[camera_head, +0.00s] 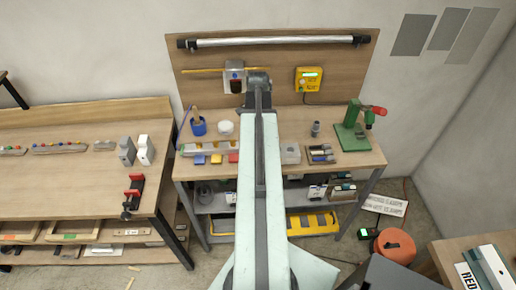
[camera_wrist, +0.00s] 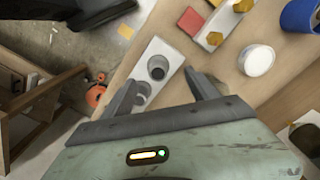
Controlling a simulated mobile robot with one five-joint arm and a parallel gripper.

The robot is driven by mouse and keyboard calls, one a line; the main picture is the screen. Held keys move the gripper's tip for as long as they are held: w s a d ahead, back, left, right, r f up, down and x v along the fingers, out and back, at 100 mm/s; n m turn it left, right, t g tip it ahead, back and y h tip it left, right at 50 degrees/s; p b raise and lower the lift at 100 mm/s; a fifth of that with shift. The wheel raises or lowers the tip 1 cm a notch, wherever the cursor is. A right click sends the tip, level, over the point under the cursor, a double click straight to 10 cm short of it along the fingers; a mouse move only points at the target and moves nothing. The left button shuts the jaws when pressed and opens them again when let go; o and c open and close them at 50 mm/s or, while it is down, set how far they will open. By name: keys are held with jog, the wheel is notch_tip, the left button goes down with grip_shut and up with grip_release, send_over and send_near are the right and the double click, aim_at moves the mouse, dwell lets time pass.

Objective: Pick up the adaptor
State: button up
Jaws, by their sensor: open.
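A small dark grey stepped cylinder (camera_head: 316,128), which may be the adaptor, stands upright on the workbench (camera_head: 350,161), right of my arm. I cannot tell for sure which piece is the adaptor. My gripper (camera_wrist: 161,82) is open, with nothing visible held between its fingers. The block also shows in the head view (camera_head: 291,153), just right of my arm. In the head view my arm hides the gripper.
A blue cup (camera_head: 198,128) and white round tub (camera_head: 226,128) stand left of my arm. A green press (camera_head: 350,133) stands at the right, beside a small tray (camera_head: 321,153). A backboard carries a yellow box (camera_head: 308,79). Bare wood lies around the cylinder.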

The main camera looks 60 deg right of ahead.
jog(key=shift+s+d, duration=0.25)
jog(key=shift+s, duration=0.1)
notch_tip(320, 180, down, 8)
jog(key=b, duration=0.8)
jog(key=shift+a, duration=0.15)
jog(key=shift+r, duration=0.1)
jog(key=shift+c, duration=0.2)
jog(key=c, duration=1.4)
jog(key=shift+r, duration=0.15)
notch_tip(320, 180, up, 14)
jog(key=p, duration=1.4)
jog(key=shift+r+p, duration=0.15)
jog(key=shift+p, duration=0.15)
